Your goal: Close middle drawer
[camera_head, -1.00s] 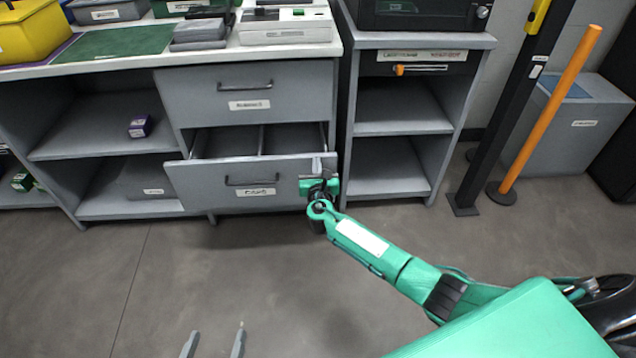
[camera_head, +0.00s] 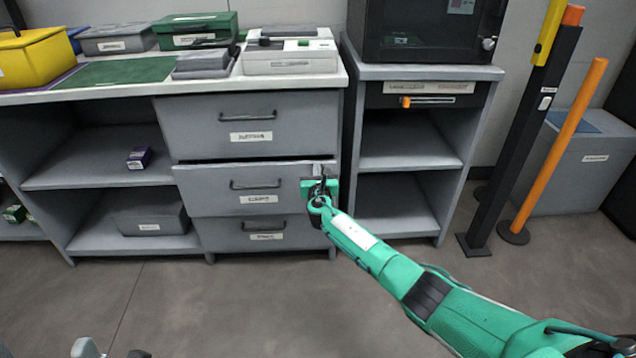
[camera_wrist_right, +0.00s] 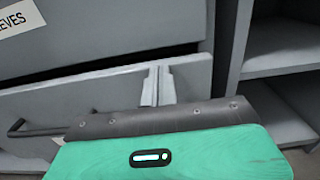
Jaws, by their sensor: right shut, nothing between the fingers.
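The middle drawer (camera_head: 213,191) is grey with a dark bar handle and a white label. Its front stands a little proud of the cabinet, with a narrow dark gap above it. My right gripper (camera_head: 319,171) is shut and empty, at the right end of that front. In the right wrist view its two grey fingertips (camera_wrist_right: 158,86) lie together against the drawer front (camera_wrist_right: 105,90), right of the handle. Grey parts, probably of my left gripper (camera_head: 86,348), show at the bottom left edge; its jaws cannot be made out.
The top drawer (camera_head: 290,112) is shut, and the bottom drawer (camera_head: 215,236) shows below. Open shelves (camera_head: 405,160) stand to the right, beyond them a black post (camera_head: 520,130) and an orange post (camera_head: 560,150). The floor in front is clear.

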